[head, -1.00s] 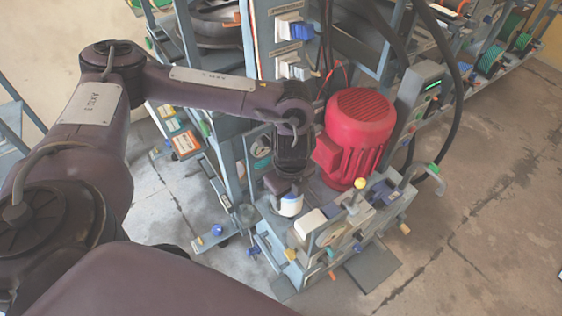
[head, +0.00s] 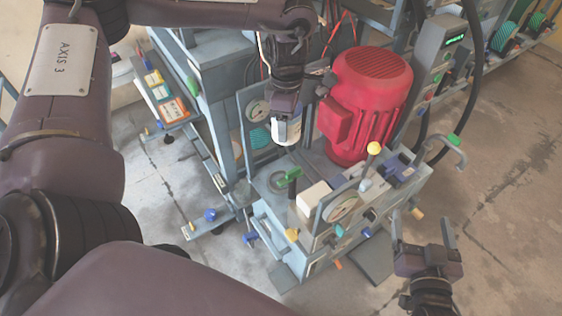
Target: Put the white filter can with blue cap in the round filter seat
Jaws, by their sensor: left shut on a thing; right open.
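My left gripper (head: 286,108) is shut on the white filter can (head: 287,131) and points down. Only a little blue shows at the can's top, because the fingers cover most of the cap. The can hangs roughly upright in front of a round gauge panel. A dark round ring in the grey bench top, which looks like the round filter seat (head: 277,181), lies below the can in the picture. The can is apart from it. My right gripper (head: 421,228) is open and empty at the lower right, beside the bench.
A red motor (head: 365,105) stands right of the can. A green-topped lever (head: 293,174), a white block (head: 314,197), a gauge (head: 341,208) and a yellow-knobbed lever (head: 374,149) crowd the bench. Open floor (head: 495,210) lies to the right.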

